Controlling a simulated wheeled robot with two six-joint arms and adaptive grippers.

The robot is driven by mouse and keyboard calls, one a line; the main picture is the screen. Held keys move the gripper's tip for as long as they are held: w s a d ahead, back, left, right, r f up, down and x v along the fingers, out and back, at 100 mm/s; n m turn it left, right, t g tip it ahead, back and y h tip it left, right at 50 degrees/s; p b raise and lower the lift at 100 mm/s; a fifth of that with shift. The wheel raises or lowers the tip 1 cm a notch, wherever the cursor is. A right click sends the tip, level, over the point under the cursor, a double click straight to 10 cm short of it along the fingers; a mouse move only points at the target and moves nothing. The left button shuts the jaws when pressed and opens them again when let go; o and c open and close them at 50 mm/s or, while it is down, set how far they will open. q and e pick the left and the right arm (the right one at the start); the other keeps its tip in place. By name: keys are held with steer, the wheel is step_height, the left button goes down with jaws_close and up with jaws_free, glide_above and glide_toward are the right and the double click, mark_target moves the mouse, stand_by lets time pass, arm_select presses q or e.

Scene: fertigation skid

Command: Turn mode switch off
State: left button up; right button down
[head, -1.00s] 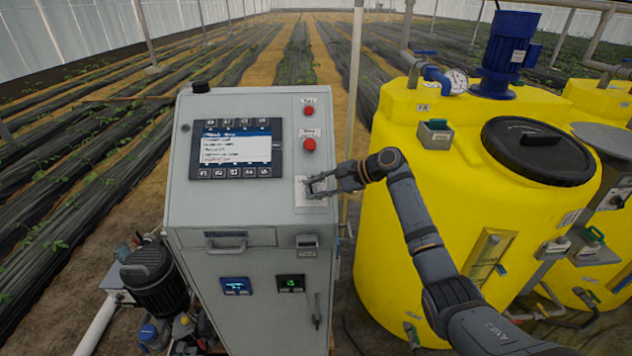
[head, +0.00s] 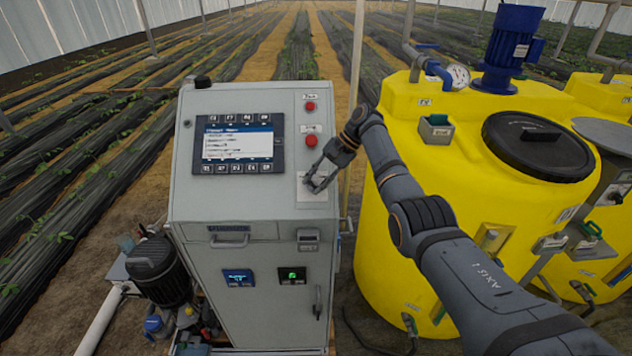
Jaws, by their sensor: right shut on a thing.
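The mode switch sits on a light plate (head: 313,194) on the right side of the grey cabinet's sloped panel, below two red buttons. The switch knob itself is mostly hidden by my fingers, so I cannot tell its position. My right gripper (head: 313,185) is at the plate, its fingers closed around the small knob there. My right arm reaches in from the lower right. My left gripper is not in view.
The grey control cabinet (head: 200,215) carries a lit screen (head: 238,145) and red buttons (head: 311,140) close above my gripper. A yellow tank (head: 400,250) stands close on the right, behind my arm. A pump (head: 155,270) stands at lower left.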

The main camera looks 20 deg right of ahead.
stand_by(0.4)
steer(key=c, duration=1)
jaws_free()
steer(key=shift+c, duration=0.2)
steer(key=w+v, duration=0.1)
steer(key=v, duration=1)
steer(key=shift+s+d+r, duration=0.2)
steer(key=shift+s+r, duration=0.25)
steer(key=shift+s, duration=0.05)
